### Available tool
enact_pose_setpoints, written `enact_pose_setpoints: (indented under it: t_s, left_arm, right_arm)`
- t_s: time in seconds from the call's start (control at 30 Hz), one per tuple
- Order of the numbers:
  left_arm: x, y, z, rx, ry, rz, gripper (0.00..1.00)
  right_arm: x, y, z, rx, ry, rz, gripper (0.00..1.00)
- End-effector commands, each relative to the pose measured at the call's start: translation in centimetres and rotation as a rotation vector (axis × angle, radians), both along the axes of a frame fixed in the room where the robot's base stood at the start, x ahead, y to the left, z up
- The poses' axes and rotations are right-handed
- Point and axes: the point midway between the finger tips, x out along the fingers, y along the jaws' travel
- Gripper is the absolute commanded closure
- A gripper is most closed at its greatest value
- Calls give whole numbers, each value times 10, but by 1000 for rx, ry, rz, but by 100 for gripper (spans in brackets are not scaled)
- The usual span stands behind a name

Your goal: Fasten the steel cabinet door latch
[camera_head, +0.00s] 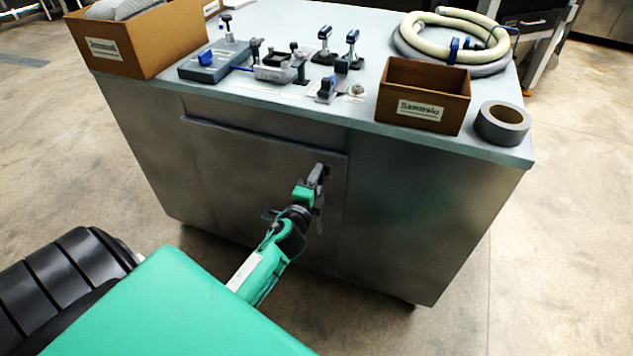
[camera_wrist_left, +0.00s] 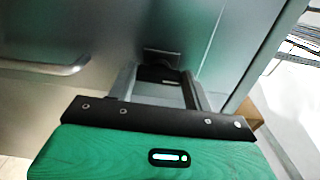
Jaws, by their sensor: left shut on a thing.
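The steel cabinet (camera_head: 420,200) stands in front of me, and its door (camera_head: 240,165) lies flush or nearly flush with the front face in the head view. The latch (camera_head: 320,175) is a dark piece near the door's right edge, partly hidden by my left gripper. My left gripper (camera_head: 312,186) reaches the latch and is shut on it. In the left wrist view, the gripper's two fingers (camera_wrist_left: 160,88) close around the dark latch (camera_wrist_left: 160,73), against the steel face. My right gripper is not in view.
The cabinet top holds a brown box (camera_head: 150,40) at left, several clamps and tools (camera_head: 270,68), a smaller labelled box (camera_head: 425,90), a tape roll (camera_head: 502,123) and a coiled hose (camera_head: 455,40). A rail-like handle (camera_wrist_left: 45,67) shows in the wrist view.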

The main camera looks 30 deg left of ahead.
Motion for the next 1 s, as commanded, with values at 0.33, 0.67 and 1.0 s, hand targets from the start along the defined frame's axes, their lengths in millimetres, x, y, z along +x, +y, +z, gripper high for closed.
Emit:
enact_pose_setpoints:
  t_s: [0.33, 0.67, 1.0]
  left_arm:
    - [0, 1, 0, -35, -8, 1, 72]
    - [0, 0, 0, -36, -9, 1, 33]
    - [-1, 0, -1, -34, -7, 0, 27]
  right_arm:
    - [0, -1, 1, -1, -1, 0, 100]
    - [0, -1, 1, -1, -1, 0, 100]
    - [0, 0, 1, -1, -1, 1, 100]
